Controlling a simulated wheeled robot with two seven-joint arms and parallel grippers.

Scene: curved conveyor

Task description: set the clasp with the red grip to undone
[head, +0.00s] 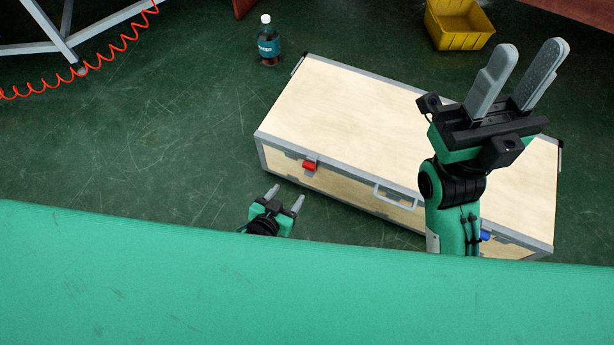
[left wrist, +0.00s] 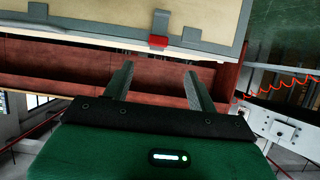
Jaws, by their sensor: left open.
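The clasp with the red grip (head: 309,166) is on the front face of a pale case (head: 345,120) with grey edging, left of its handle. In the left wrist view the red grip (left wrist: 158,42) shows at the end of a grey clasp plate; I cannot tell whether it is fastened. My left gripper (head: 286,196) is open and empty, just in front of and below the red grip, apart from it. In the left wrist view its fingers (left wrist: 157,76) point toward the case, with the grip beyond the gap. My right gripper (head: 533,50) is open and empty above the case's right part.
A grey handle (head: 395,197) is on the case front, and a blue-grip clasp (head: 485,236) is partly behind my right arm. A bottle (head: 268,42) and a yellow bin (head: 458,24) stand behind the case.

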